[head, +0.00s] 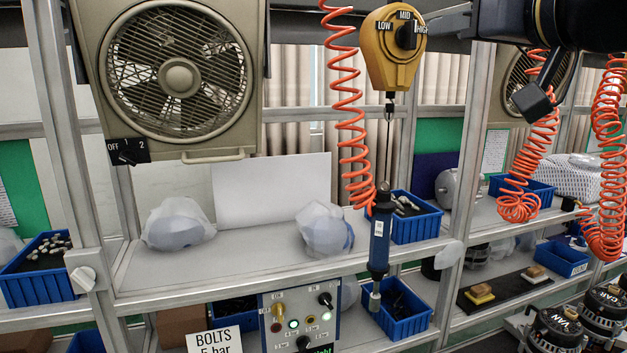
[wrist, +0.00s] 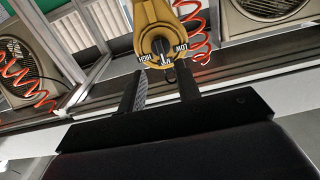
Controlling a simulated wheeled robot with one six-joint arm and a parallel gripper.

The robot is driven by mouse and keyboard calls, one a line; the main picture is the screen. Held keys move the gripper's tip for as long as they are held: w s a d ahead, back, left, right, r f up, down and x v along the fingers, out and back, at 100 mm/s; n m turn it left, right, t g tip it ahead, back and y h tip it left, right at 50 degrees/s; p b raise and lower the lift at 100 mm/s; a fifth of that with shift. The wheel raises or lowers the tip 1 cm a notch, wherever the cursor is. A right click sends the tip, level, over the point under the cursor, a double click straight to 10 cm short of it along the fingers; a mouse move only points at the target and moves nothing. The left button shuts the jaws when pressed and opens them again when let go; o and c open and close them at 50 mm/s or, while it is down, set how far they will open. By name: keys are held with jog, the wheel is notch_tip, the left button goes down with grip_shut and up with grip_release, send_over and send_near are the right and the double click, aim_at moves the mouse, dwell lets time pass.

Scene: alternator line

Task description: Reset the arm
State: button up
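My gripper (wrist: 160,68) shows in the wrist view with its two dark fingers apart and nothing between them. Behind the fingertips in that view is the yellow tool balancer (wrist: 154,22), upside down, with its LOW, MID and HIGH dial. I cannot tell whether a finger touches it.
A blue tool (head: 380,235) hangs below the balancer beside an orange coiled hose (head: 351,120). A box fan (head: 180,78) with an OFF-1-2 knob is at left. Bagged parts (head: 325,229) and blue bins (head: 410,217) stand on the shelves. A control panel (head: 301,316) is at the bottom.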

aim_at(415, 36)
jog(key=p+x, duration=0.2)
jog(key=x, duration=0.6)
jog(key=shift+w+a+p, duration=0.15)
jog(key=shift+w+p, duration=0.1)
jog(key=shift+p, duration=0.1)
jog(key=shift+s, duration=0.1)
